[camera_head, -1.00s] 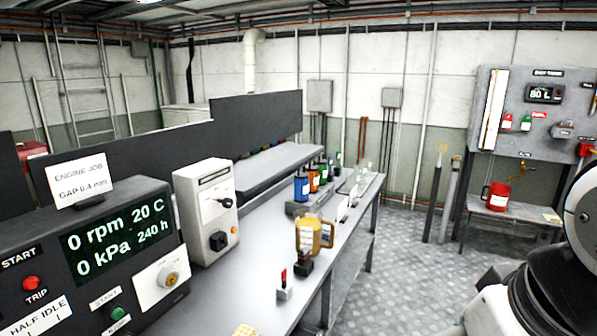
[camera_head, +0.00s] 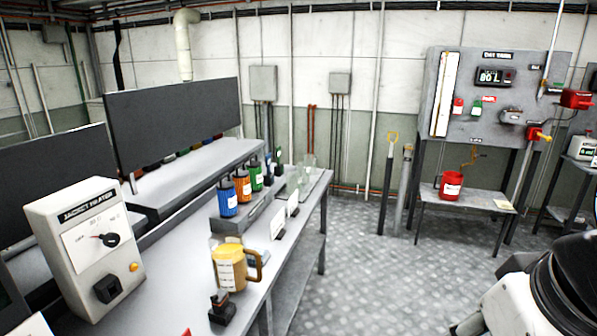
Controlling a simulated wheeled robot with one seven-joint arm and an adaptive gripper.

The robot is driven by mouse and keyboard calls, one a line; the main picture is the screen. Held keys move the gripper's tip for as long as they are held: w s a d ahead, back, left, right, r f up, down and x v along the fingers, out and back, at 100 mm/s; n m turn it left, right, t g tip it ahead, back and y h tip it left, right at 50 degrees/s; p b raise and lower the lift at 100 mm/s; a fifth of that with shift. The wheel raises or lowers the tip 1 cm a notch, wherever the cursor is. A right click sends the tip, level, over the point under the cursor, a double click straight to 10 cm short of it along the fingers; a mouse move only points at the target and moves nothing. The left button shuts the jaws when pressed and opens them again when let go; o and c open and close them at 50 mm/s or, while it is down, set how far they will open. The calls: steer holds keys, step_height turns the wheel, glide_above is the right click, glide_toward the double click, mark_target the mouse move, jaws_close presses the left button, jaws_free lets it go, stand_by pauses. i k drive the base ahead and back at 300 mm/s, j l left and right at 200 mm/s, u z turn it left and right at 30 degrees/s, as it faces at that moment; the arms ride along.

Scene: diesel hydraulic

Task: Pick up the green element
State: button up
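A green element (camera_head: 256,176), a small upright cylinder with a white label, stands on the bench in a row of similar cylinders. An orange element (camera_head: 242,186) and a blue element (camera_head: 227,198) stand nearer in the same row. Darker cylinders stand behind the green one, and their colours are hard to tell. My gripper is not in view; only a dark and white part of my own arm shows at the lower right, well apart from the row.
The grey bench (camera_head: 190,268) carries a yellow jug (camera_head: 228,266), a jacket heater box (camera_head: 85,247), white cards (camera_head: 278,222) and clear glassware (camera_head: 306,166). A red bucket (camera_head: 451,186) stands on a rear shelf below the panel (camera_head: 500,100). The floor (camera_head: 370,270) right of the bench is clear.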

mark_target(255, 167)
steer(key=i+l+z, duration=0.1)
steer(key=i+z, duration=0.25)
steer(key=i, duration=1.55)
steer(key=i+l+u, duration=0.15)
steer(key=i+u, duration=0.3)
steer(key=i+l+u, duration=0.35)
steer(key=i+u, duration=0.15)
steer(key=i, duration=0.15)
steer(key=i+l+u, duration=0.75)
steer(key=l+u, duration=0.2)
steer(key=l, duration=0.25)
